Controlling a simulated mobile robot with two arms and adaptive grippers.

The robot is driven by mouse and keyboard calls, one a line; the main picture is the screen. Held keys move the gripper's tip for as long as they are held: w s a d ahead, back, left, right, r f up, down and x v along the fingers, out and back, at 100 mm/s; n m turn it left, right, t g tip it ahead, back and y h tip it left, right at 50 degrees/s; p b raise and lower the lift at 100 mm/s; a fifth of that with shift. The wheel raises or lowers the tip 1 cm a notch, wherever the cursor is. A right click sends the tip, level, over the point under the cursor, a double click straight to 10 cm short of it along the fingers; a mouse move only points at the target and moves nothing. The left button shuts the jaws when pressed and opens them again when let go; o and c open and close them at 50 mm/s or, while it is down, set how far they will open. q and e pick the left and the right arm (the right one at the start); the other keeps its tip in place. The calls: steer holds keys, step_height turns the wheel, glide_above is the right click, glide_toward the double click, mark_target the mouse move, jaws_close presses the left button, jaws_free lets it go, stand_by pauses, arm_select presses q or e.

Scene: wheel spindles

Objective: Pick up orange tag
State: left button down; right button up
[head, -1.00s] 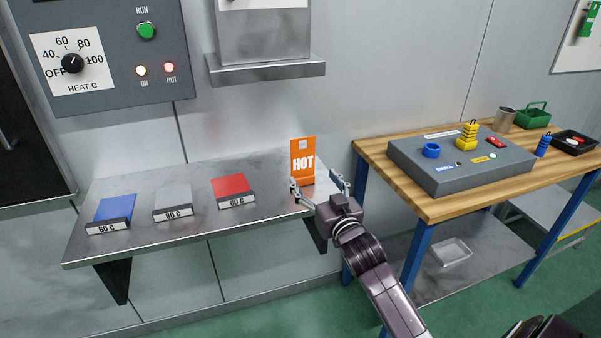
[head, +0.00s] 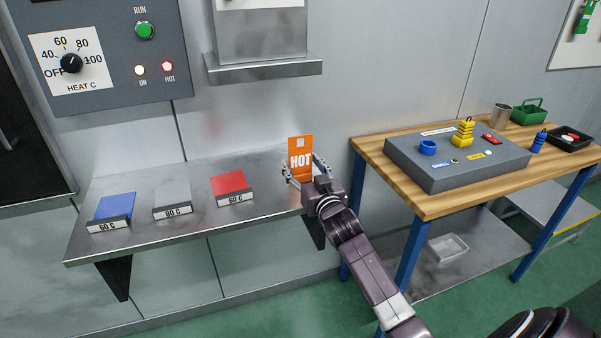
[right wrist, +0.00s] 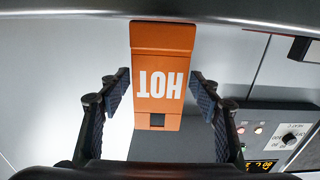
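The orange tag (head: 300,152), marked HOT, stands upright at the right end of the grey metal shelf (head: 150,238). My right gripper (head: 303,172) is at the tag, with one finger on each side of it. In the right wrist view the tag (right wrist: 161,80) appears upside down between the two fingers (right wrist: 160,95). Gaps show between the tag and both fingers, so the gripper is open. My left gripper is not in either view.
Blue (head: 115,207), grey (head: 172,195) and red (head: 229,184) pads with temperature labels lie on the shelf to the left. A control panel (head: 105,100) is on the wall above. A wooden workbench (head: 425,206) stands to the right, carrying a grey fixture block (head: 440,176).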

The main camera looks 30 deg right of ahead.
steer(key=c, duration=0.8)
